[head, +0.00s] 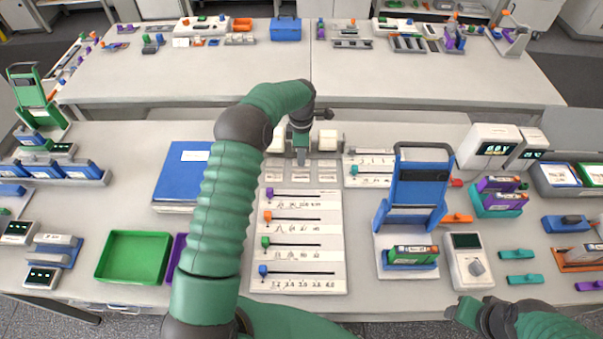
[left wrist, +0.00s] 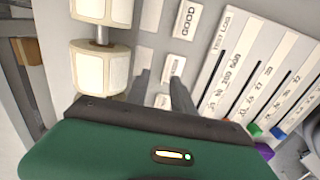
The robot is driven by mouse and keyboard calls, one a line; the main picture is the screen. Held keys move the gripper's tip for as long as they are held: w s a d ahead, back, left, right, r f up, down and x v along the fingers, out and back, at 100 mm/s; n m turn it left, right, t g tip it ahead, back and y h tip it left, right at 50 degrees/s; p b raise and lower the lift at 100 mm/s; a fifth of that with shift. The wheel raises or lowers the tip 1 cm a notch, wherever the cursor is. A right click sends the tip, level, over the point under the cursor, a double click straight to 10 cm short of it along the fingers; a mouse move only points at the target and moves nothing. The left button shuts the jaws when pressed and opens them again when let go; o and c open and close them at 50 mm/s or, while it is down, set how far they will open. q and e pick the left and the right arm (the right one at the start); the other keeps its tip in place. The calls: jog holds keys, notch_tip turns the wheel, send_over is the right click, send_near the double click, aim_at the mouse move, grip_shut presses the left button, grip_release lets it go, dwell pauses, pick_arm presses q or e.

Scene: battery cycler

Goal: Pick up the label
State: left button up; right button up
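White printed labels lie in a row on a light board behind the slider panel. In the head view they are the left label (head: 273,177), the middle label (head: 300,177) and the right label (head: 327,177). In the left wrist view one label (left wrist: 185,20) reads GOOD; another label (left wrist: 175,68) lies just past the fingertips. My left gripper (left wrist: 162,80) is open and empty, its fingers apart and pointing at the board near the labels. In the head view my left gripper (head: 302,154) hangs over the label holder. My right gripper (head: 463,309) is at the bottom right, away from the labels; its opening is unclear.
Label rolls (left wrist: 101,68) on a rod stand close beside the left gripper. The slider panel (head: 296,243) lies in front of the labels. A blue binder (head: 181,172) and green tray (head: 133,257) are at left; a blue stand (head: 417,190) is at right.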

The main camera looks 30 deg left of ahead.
aim_at(301, 170)
pick_arm(q)
jog(key=f, duration=0.1)
jog(key=f+p, duration=0.1)
jog(key=f, duration=0.1)
jog(key=s+f+p, duration=0.1)
jog(key=f, duration=0.1)
jog(key=shift+d+f, duration=0.2)
jog(key=shift+d, duration=0.05)
jog(key=shift+w+f, duration=0.1)
jog(key=shift+f, duration=0.1)
jog(key=shift+a, duration=0.1)
grip_shut()
